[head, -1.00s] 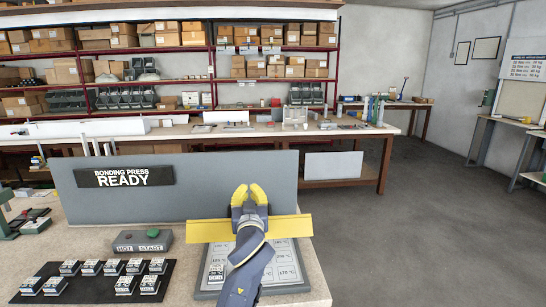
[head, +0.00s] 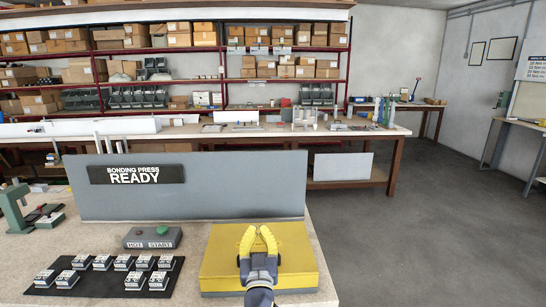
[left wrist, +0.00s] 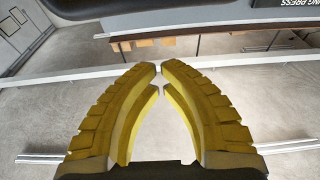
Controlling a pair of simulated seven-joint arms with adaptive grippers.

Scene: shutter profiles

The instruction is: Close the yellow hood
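The yellow hood (head: 222,262) lies down over the press base at the right front of the bench in the head view. Its broad top faces up and covers the panel; only a thin grey strip of the base (head: 225,294) shows below its front edge. My left gripper (head: 258,230) is over the hood's top, fingers pointing towards the back. In the left wrist view its yellow fingertips (left wrist: 161,66) nearly meet, with nothing between them. I cannot tell whether it touches the hood. My right gripper is not in view.
A grey upright panel (head: 235,190) reading "BONDING PRESS READY" stands behind the hood. A control box (head: 152,238) with a green button sits left of it. Several small blocks lie on a black mat (head: 48,284) at front left. A green hand press (head: 16,210) stands far left.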

